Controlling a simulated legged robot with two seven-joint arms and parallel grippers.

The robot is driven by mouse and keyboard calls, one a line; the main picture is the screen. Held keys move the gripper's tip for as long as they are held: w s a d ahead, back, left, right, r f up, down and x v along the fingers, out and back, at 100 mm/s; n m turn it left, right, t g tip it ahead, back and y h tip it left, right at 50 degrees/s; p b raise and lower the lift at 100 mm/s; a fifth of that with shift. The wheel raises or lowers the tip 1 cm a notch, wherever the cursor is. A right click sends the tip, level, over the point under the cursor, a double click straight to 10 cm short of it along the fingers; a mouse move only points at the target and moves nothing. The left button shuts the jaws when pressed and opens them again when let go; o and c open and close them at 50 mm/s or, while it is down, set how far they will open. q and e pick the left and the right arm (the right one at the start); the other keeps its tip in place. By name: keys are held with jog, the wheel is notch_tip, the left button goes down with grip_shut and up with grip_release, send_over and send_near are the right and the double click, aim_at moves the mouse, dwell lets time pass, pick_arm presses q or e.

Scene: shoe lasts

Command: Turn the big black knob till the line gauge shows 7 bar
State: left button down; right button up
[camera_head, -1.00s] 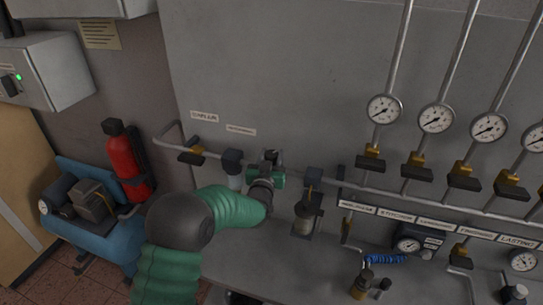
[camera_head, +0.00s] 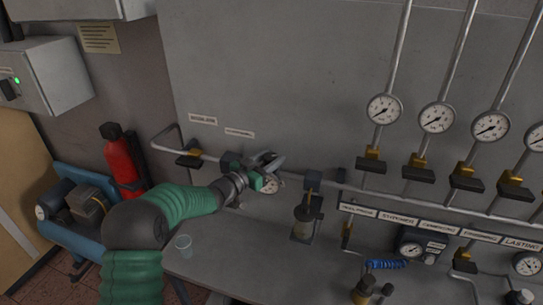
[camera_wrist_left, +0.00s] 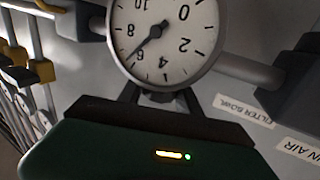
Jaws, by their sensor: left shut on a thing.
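My left gripper (camera_head: 266,172) is at the regulator on the panel's pipe, and it also shows at the bottom of the left wrist view (camera_wrist_left: 158,97). Its jaws are shut on the big black knob, which is mostly hidden by the gripper. The round white line gauge (camera_head: 268,186) shows just below the gripper in the head view. It is large and upside down in the left wrist view (camera_wrist_left: 175,18), with its needle close to the 6. My right gripper is not in view.
Several other gauges (camera_head: 384,108) with black-handled yellow valves (camera_head: 371,160) stand to the right. A lubricator bowl (camera_head: 303,222) hangs right of the gripper. A clear cup (camera_head: 183,244) stands on the bench. A red cylinder (camera_head: 120,160) and blue compressor (camera_head: 75,226) are at left.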

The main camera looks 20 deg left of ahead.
pick_arm(q)
jog(key=shift+a+r+m+g+h+p, duration=0.15)
jog(key=shift+m+g+h+p, duration=0.15)
jog(key=shift+m+h+p, duration=0.15)
jog(key=shift+h, duration=0.25)
jog(key=c, duration=1.1)
grip_release()
jog(key=shift+o, duration=1.3)
jog(key=shift+s, duration=0.1)
jog(key=shift+a, duration=0.1)
